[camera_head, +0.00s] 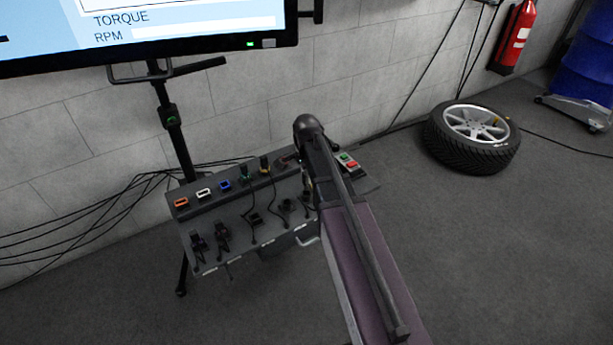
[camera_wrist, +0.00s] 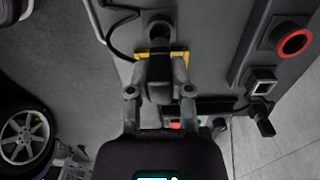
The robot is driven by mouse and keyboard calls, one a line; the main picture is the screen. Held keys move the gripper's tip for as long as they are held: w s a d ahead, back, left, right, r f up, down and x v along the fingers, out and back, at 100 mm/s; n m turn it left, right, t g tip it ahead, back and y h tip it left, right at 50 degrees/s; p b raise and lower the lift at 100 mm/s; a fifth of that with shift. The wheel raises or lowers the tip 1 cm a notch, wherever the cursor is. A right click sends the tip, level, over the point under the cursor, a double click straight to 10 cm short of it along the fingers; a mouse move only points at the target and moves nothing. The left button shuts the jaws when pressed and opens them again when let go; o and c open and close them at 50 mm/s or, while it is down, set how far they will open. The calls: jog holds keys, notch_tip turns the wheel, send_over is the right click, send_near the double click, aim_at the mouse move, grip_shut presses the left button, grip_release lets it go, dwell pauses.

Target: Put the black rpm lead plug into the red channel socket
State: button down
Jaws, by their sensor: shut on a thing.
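In the wrist view my gripper (camera_wrist: 160,91) is shut on a black plug (camera_wrist: 159,72), one finger on each side of it. A dark cable loops at the upper left, close to the plug. Whether the plug touches anything beyond it cannot be told. In the head view my arm covers the right part of the grey panel (camera_head: 215,225), and my gripper is hidden there. A dark reddish socket (camera_head: 288,158) shows at the back edge of the panel, partly behind my arm.
Orange (camera_head: 181,203), white (camera_head: 203,193) and blue (camera_head: 225,186) sockets line the panel's back. Green (camera_head: 245,175) and yellow (camera_head: 265,167) ones carry plugs. Several black plugs stand along the front. A button box (camera_head: 349,161) is right of my arm. A monitor (camera_head: 150,30) stands behind.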

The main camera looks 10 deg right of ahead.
jog(key=shift+r+p, duration=1.25)
jog(key=shift+r, duration=0.1)
jog(key=shift+w, duration=0.15)
jog(key=w+a, duration=0.2)
jog(key=w, duration=0.5)
jog(key=w+a, duration=0.3)
jog(key=w, duration=0.4)
jog(key=shift+w, duration=0.2)
dwell(2.3)
jog(key=shift+f, duration=0.1)
dwell(0.3)
jog(key=shift+f+b, duration=0.35)
jog(key=shift+b, duration=0.1)
jog(key=shift+f+b, duration=1.2)
jog(key=shift+f, duration=0.05)
dwell(0.5)
